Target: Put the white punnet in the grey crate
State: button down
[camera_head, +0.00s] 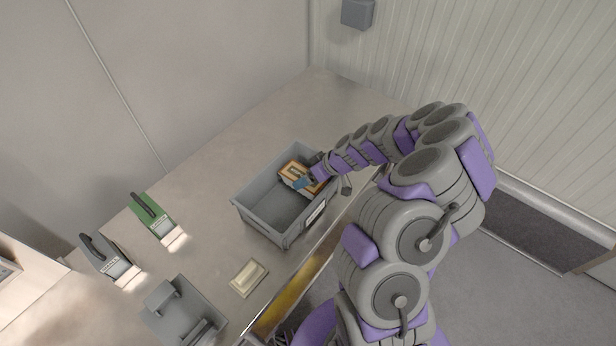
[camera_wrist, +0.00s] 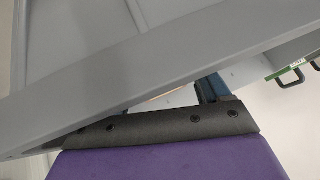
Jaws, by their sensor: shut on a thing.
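The grey crate (camera_head: 262,222) stands open on the metal worktop. My gripper (camera_head: 305,182) reaches over its right rim, with its blue fingers inside near the far right corner. It is shut on a small orange-brown and pale box (camera_head: 290,170), which sits low inside the crate. I cannot tell if this box is the white punnet, or whether it touches the floor. In the wrist view a grey crate edge (camera_wrist: 130,70) crosses close in front, and a blue finger (camera_wrist: 212,88) shows behind my wrist. Only an orange sliver (camera_wrist: 167,95) of the box shows there.
A cream block-like item (camera_head: 248,278) lies on the worktop (camera_head: 200,185) in front of the crate. A green-topped handled item (camera_head: 152,215) and a grey handled one (camera_head: 105,257) stand at left, with a grey fixture (camera_head: 182,312) at the front. The worktop behind the crate is clear.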

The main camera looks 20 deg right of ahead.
grip_release()
jog(key=shift+r, duration=0.15)
jog(key=shift+r+p, duration=0.5)
jog(key=shift+p, duration=0.3)
jog(key=p+v, duration=0.2)
jog(key=v, duration=1)
jog(key=s+a+r+g+h, duration=0.1)
jog(key=s+a+r+g, duration=0.3)
jog(key=s+a+r, duration=0.75)
jog(key=s+r+m+g+h, duration=0.1)
jog(key=s+r+m+h, duration=0.1)
jog(key=s, duration=0.9)
jog(key=s+r+m+g+h, duration=0.1)
jog(key=s+r+m+h, duration=0.2)
jog(key=s, duration=0.7)
notch_tip(320, 180, up, 2)
jog(key=shift+s+r+m, duration=0.1)
jog(key=shift+s+m, duration=0.25)
jog(key=shift+m, duration=0.25)
jog(key=shift+d, duration=0.1)
